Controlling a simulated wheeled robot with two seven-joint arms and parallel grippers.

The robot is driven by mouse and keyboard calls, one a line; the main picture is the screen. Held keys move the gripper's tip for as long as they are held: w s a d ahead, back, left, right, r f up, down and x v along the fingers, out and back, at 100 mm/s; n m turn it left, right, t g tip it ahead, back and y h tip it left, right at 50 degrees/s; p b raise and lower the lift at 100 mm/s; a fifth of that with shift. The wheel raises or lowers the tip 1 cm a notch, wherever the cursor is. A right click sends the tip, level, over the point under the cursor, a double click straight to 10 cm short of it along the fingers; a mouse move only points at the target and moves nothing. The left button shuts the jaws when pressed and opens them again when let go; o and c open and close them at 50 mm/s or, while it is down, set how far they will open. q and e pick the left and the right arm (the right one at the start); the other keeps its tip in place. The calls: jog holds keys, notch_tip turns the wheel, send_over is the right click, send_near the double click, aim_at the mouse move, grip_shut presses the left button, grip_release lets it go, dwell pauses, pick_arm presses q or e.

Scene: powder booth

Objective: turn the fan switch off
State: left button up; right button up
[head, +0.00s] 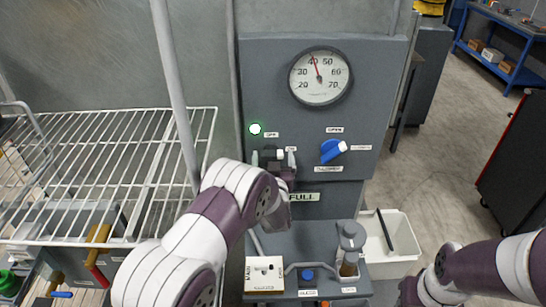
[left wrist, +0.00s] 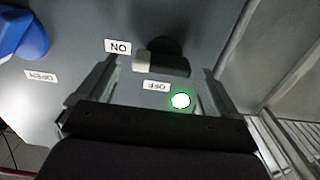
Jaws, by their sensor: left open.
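The fan switch (head: 268,153) is on the grey wall panel, below the gauge, partly hidden by my left gripper. In the left wrist view the switch (left wrist: 170,55) has a dark round base and a pale lever tip (left wrist: 142,62) lying on the ON label (left wrist: 118,47) side. The OFF label (left wrist: 156,86) is off to its other side. A lamp (head: 255,129) beside the OFF label glows white with a green rim. My left gripper (head: 273,159) is open, its fingers apart on either side of the switch. My right gripper (head: 410,291) is low at right, its jaws unclear.
A blue valve handle (head: 332,150) is right of the switch. A gauge (head: 320,76) is above. A wire rack (head: 100,170) is at left. A shelf below holds a white box (head: 264,273) and a grey container (head: 350,245), with a white bin (head: 398,260) beside it.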

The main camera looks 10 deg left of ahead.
pick_arm(q)
jog(key=shift+w+f, duration=0.1)
jog(key=shift+c, duration=0.3)
jog(key=shift+a, duration=0.15)
jog(key=c, duration=1)
jog(key=shift+f+n+b, duration=0.2)
jog(key=shift+n+b, duration=0.2)
jog(key=shift+b, duration=0.45)
jog(key=shift+a+n+b, duration=0.15)
jog(key=shift+n+b, duration=4.15)
jog(key=shift+b, duration=2.35)
jog(key=shift+a+n+b, duration=0.1)
jog(key=shift+n+b, duration=4.2)
jog(key=shift+b, duration=2.3)
jog(key=o, duration=0.8)
jog(key=shift+o, duration=1.3)
